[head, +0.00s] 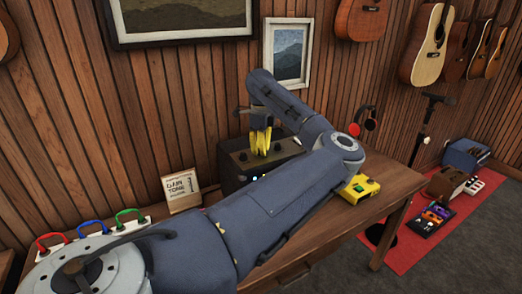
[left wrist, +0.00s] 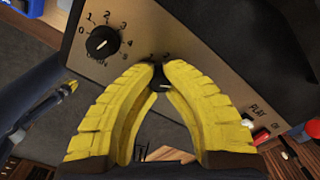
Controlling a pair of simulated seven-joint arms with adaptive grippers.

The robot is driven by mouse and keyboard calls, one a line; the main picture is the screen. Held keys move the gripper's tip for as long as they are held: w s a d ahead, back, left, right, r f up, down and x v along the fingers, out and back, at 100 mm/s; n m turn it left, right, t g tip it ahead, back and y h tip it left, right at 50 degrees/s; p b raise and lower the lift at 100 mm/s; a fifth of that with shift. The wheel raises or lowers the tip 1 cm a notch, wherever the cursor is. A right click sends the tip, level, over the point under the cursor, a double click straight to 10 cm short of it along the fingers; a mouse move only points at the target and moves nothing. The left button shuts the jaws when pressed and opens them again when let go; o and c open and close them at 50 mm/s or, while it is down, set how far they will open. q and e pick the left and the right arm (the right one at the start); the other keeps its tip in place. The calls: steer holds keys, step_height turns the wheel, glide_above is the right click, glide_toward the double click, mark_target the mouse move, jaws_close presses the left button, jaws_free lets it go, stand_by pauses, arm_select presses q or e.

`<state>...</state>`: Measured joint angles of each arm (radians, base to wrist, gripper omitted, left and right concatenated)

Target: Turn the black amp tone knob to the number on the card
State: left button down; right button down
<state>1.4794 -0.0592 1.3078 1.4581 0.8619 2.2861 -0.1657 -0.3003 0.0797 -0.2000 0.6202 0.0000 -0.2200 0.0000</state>
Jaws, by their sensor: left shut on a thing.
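The black amp (head: 236,158) stands on the wooden table against the wall. My left gripper (head: 260,153), with yellow fingers, reaches down over its panel. In the left wrist view the fingertips (left wrist: 161,75) are shut on a black knob (left wrist: 160,79), with parts of its printed numbers showing above. The fingers hide most of this knob and its pointer. A second black knob (left wrist: 102,42), with a number scale around it, stands clear to the left. The card (head: 181,190) stands on the table left of the amp; it shows TONE and what looks like a 1.
A yellow pedal (head: 361,189) sits on the table right of the amp. Red, blue and green cables (head: 90,227) lie at the left end. Headphones (head: 363,121) hang behind my arm. In the left wrist view a red switch (left wrist: 261,136) sits right of the fingers.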

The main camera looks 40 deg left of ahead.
arm_select(q)
steer(key=c, duration=1.1)
jaws_free()
steer(key=shift+c, duration=0.2)
steer(key=shift+r, duration=0.15)
step_height(320, 180, up, 12)
